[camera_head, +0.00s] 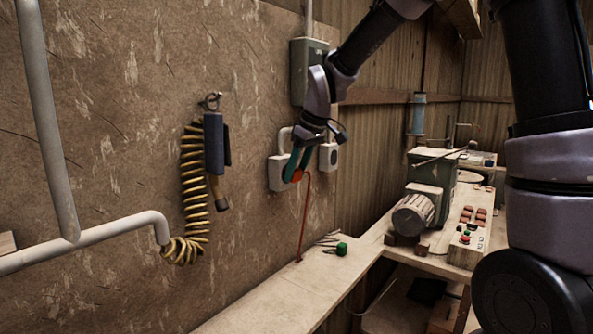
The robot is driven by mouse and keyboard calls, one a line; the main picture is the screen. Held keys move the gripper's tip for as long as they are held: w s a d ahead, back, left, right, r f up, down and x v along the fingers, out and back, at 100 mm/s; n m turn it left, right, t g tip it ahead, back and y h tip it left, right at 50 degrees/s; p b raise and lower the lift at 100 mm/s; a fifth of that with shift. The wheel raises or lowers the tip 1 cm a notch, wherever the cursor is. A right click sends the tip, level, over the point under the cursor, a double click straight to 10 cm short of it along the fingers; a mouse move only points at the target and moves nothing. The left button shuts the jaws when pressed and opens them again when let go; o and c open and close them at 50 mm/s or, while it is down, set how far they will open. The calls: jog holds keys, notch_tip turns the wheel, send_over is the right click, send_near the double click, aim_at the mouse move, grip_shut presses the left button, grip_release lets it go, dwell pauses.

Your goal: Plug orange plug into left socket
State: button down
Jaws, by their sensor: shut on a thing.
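My gripper (298,165) is shut on the orange plug (297,175), close to the wall. Only part of the plug shows between the greenish fingers. A reddish cord (303,222) runs from the plug down to the bench. The left socket (275,174) is a pale box on the wall, just left of and behind the gripper, and partly covered by it. The plug overlaps the right edge of this box in the picture; I cannot tell whether they touch. The right socket (328,157) is a second pale box, right of the gripper.
A green plug (342,249) lies on the wooden bench (290,297) below. A grey box (300,72) is mounted above the sockets. A coiled yellow hose (193,185) with a blue-grey air tool (214,145) hangs at left. A green machine (428,178) stands at right.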

jog(key=shift+w+a, duration=0.3)
dwell(0.4)
jog(key=shift+c, duration=1.3)
grip_release()
jog(key=shift+r, duration=0.15)
jog(key=v, duration=1)
jog(key=s+d+m+t, duration=0.2)
jog(key=s+d+m, duration=0.5)
jog(key=s+d, duration=0.2)
jog(key=s+d+r+m+t+h, duration=0.1)
jog(key=s+d+m, duration=0.6)
jog(key=d, duration=0.7)
jog(key=shift+s+r+m+t, duration=0.25)
jog(key=shift+s+t, duration=0.45)
jog(key=shift+s, duration=0.35)
